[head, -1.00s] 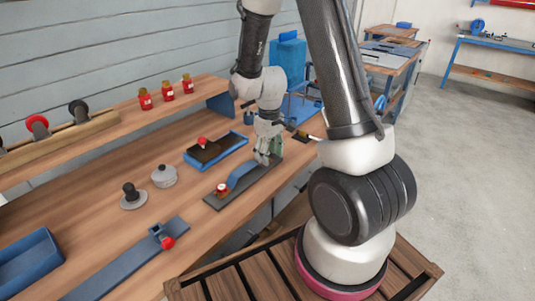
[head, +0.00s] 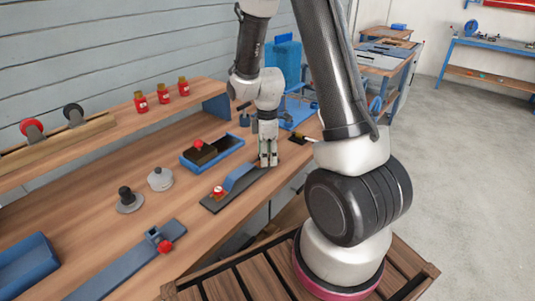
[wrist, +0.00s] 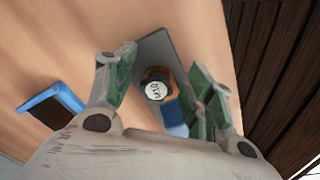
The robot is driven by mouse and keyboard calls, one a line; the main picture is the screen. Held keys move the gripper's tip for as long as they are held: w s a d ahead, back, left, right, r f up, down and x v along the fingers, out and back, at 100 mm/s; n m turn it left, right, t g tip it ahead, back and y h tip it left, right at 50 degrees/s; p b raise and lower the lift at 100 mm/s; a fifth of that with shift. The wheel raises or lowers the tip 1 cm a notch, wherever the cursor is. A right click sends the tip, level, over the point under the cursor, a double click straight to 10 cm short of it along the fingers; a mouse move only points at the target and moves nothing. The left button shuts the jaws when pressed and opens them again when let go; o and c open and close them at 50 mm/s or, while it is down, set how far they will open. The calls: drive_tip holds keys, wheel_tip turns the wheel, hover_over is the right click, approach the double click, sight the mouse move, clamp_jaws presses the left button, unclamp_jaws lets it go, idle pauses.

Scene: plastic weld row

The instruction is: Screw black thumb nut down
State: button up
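In the wrist view a dark round knob with a white top marked "MID" (wrist: 156,90) stands on the dark plate (wrist: 152,48). It looks like the black thumb nut, but its sides are hard to make out. A blue bar (wrist: 174,117) lies against it. My gripper (wrist: 164,68) is open, with its green-padded fingers apart on either side of the knob; I see no contact. In the head view my gripper (head: 268,162) points down over the far right end of the plate (head: 214,204), hiding the knob. A red knob (head: 218,192) sits at the plate's near end.
A blue tray (head: 186,160) with a dark block lies behind the plate. A black knob on a grey disc (head: 129,199), a grey lidded pot (head: 160,179) and a blue-grey rail (head: 120,262) stand leftward. Red jars (head: 163,94) line the shelf.

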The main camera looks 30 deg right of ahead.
drive_tip(key=c, duration=1)
drive_tip(key=m, duration=0.6)
drive_tip(key=shift+s+a, duration=0.1)
drive_tip(key=shift+a, duration=0.15)
drive_tip(key=shift+c, duration=0.5)
drive_tip(key=m, duration=0.5)
drive_tip(key=shift+a, duration=0.3)
drive_tip(key=o, duration=1.2)
drive_tip(key=shift+m, duration=0.4)
drive_tip(key=shift+c, duration=0.2)
drive_tip(key=shift+o, duration=0.3)
drive_tip(key=shift+s, duration=0.1)
drive_tip(key=o, duration=0.4)
drive_tip(key=shift+r, duration=0.1)
